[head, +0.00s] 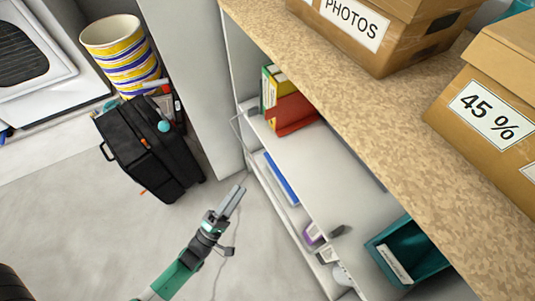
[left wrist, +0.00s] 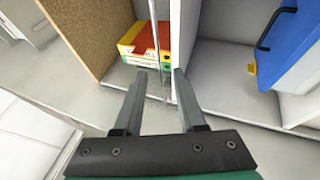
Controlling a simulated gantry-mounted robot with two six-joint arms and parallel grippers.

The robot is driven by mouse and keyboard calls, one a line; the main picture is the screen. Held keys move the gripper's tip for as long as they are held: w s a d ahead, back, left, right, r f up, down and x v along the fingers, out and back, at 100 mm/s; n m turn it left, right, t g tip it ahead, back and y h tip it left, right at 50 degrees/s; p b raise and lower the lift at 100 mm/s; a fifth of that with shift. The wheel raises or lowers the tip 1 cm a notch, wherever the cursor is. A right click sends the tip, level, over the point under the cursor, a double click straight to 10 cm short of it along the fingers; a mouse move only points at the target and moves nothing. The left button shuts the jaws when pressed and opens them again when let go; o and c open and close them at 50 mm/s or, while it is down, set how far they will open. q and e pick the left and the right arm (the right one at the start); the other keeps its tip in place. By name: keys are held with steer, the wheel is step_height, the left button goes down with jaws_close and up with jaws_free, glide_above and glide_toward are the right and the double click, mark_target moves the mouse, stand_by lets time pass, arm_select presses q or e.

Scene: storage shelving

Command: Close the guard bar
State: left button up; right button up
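The guard bar is a thin pale metal bar (head: 237,132) at the front of the shelf, near its far left end in the head view. In the left wrist view the thin bar (left wrist: 155,35) runs down from the top edge, in front of the red and yellow binders. My left gripper (head: 238,190) is outside the shelf front, above the floor. In the left wrist view my left gripper (left wrist: 159,75) has its two fingers apart. The bar appears between the fingertips, but I cannot tell how near it is. My right gripper is not in view.
The shelf (head: 315,160) holds binders (head: 292,112), a blue item (head: 281,178) and a teal bin (head: 405,258). Cardboard boxes (head: 400,40) stand on top. A black case (head: 150,150) and a striped bucket (head: 118,50) are at left. The floor between is clear.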

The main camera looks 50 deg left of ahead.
mark_target(256, 165)
arm_select(q)
steer(key=b+x, duration=0.1)
steer(key=x, duration=0.9)
steer(key=shift+w+r+b, duration=0.15)
steer(key=shift+w+b, duration=0.05)
steer(key=shift+b, duration=0.2)
steer(key=shift+s, duration=0.1)
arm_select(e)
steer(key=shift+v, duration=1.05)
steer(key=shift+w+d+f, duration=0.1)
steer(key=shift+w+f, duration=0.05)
arm_select(q)
jaws_close()
